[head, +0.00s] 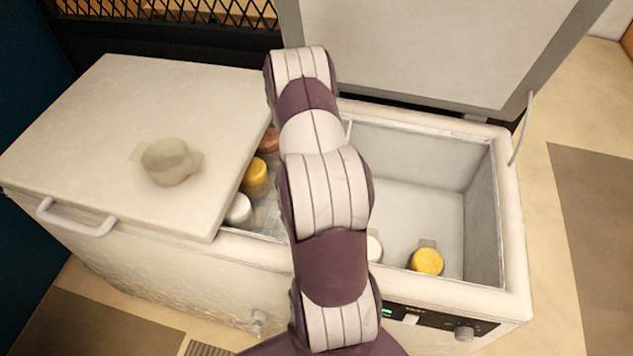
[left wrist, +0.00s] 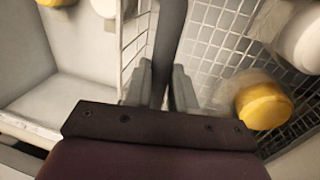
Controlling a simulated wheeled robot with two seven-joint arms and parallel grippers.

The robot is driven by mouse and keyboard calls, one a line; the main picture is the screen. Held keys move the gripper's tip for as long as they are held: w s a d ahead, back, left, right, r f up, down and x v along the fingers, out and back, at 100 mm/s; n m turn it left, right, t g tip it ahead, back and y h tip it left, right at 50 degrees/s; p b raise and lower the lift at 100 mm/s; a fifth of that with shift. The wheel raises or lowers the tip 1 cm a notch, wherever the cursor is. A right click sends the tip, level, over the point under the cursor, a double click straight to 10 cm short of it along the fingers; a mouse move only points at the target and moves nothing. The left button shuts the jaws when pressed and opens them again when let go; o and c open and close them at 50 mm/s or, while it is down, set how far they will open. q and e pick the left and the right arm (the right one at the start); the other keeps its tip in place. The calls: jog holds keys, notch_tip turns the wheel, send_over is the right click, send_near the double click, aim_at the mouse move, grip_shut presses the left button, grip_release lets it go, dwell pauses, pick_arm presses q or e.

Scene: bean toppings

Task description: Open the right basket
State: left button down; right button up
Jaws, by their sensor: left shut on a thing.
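The chest freezer (head: 514,220) stands open at its right part, with its right lid (head: 410,45) raised at the back. My left arm crosses the middle of the head view and hides part of the opening; its fingers are not visible there. In the left wrist view my left gripper (left wrist: 160,90) is shut on a dark grey bar (left wrist: 171,40), which I cannot identify for sure. A wire basket (left wrist: 215,50) shows right of the bar, holding a yellow-capped container (left wrist: 265,105) and a white one (left wrist: 303,40). My right gripper is in neither view.
The flat left lid (head: 120,120), with a front handle (head: 75,222), covers the left part. A blurred grey round thing (head: 170,162) is on it. A yellow-capped container (head: 426,262) stands in the right compartment, which has much free floor. A control panel is at the front right.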

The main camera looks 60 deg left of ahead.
pick_arm(q)
jog(key=shift+a, duration=0.1)
jog(key=c, duration=0.9)
grip_release()
jog(key=shift+c, duration=0.2)
notch_tip(320, 180, up, 12)
jog(key=s+a, duration=0.1)
jog(key=shift+s+a+r, duration=0.25)
jog(key=shift+s, duration=0.15)
